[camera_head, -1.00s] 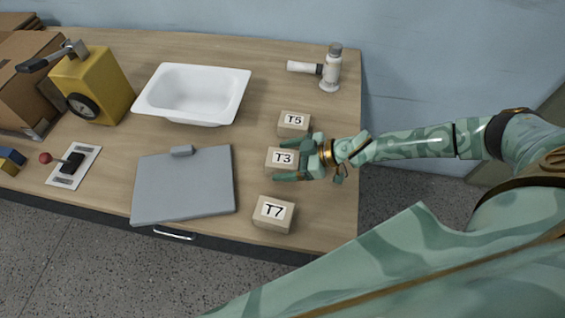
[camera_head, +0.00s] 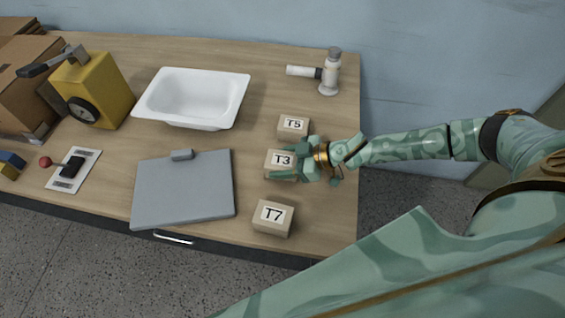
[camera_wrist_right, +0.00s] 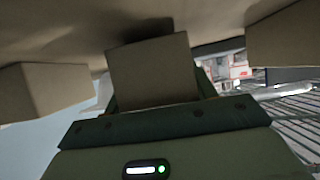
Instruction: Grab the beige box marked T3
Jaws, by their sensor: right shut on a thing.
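The beige box marked T3 (camera_head: 279,160) sits on the wooden table between two similar boxes, its label facing up. My right gripper (camera_head: 287,161) reaches in from the right and is shut on the T3 box, with a finger along its near side. In the right wrist view a beige box (camera_wrist_right: 152,70) stands centred between my right gripper's jaws. The box appears to rest on the table. My left gripper is not in view.
The box marked T5 (camera_head: 293,126) is just behind and the box marked T7 (camera_head: 273,218) in front. A grey flat panel (camera_head: 185,190) lies to the left. A white basin (camera_head: 193,97) and a white shower-like fixture (camera_head: 329,75) stand farther back.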

